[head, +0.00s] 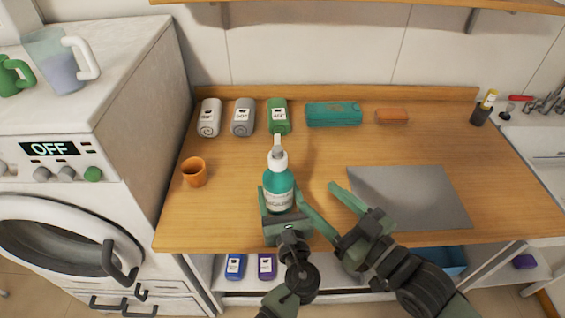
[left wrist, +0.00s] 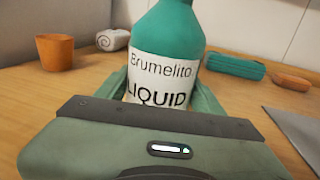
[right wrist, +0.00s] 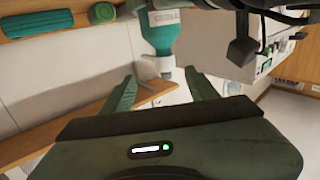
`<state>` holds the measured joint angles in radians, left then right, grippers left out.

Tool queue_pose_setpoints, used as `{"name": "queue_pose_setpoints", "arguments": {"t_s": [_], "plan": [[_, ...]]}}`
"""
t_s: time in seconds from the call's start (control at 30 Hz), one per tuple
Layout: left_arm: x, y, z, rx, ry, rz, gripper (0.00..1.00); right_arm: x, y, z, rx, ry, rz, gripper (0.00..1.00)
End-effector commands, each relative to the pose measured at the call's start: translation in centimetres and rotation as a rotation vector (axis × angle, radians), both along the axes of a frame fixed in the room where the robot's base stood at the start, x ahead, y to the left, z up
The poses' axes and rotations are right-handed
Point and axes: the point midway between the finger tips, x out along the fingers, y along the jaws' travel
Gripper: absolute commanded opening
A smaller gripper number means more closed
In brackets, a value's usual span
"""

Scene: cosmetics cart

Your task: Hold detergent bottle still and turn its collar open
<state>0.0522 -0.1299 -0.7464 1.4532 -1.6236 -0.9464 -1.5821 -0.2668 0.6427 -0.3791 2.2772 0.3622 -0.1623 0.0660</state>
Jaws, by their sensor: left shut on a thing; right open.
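The teal detergent bottle (head: 279,188) stands upright near the counter's front edge, with a white collar (head: 278,163) and pump nozzle on top. My left gripper (head: 278,207) is shut on its lower body; in the left wrist view, the fingers flank the white label (left wrist: 160,75). My right gripper (head: 318,197) is open and empty, right of the bottle and apart from it. In the right wrist view, the bottle (right wrist: 158,37) appears upside down, its white top beyond the gap between the open fingers (right wrist: 163,85). The pump tip is not clear there.
An orange cup (head: 194,172) stands left of the bottle. A grey mat (head: 408,197) lies right of my right gripper. A washer (head: 80,170) borders the left.

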Motion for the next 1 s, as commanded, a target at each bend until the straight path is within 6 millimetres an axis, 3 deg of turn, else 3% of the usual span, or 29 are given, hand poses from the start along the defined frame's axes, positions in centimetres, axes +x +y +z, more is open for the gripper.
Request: {"name": "queue_pose_setpoints", "arguments": {"t_s": [0.07, 0.27, 0.7, 1.0], "plan": [[0.0, 0.0, 0.1, 0.0, -0.003, 0.0, 0.0, 0.2, 0.7, 1.0, 0.025, 0.006, 0.012, 0.59], [0.0, 0.0, 0.1, 0.0, -0.003, 0.0, 0.0, 1.9, 2.3, 1.3, 0.037, 0.011, 0.017, 0.59], [0.0, 0.0, 0.2, 0.0, -0.003, 0.0, 0.0, 8.3, 7.3, 1.2, 0.033, 0.012, 0.016, 0.59], [0.0, 0.0, 0.2, 0.0, -0.003, 0.0, 0.0, 9.5, 8.3, 1.1, 0.031, 0.013, 0.016, 0.59]]}}
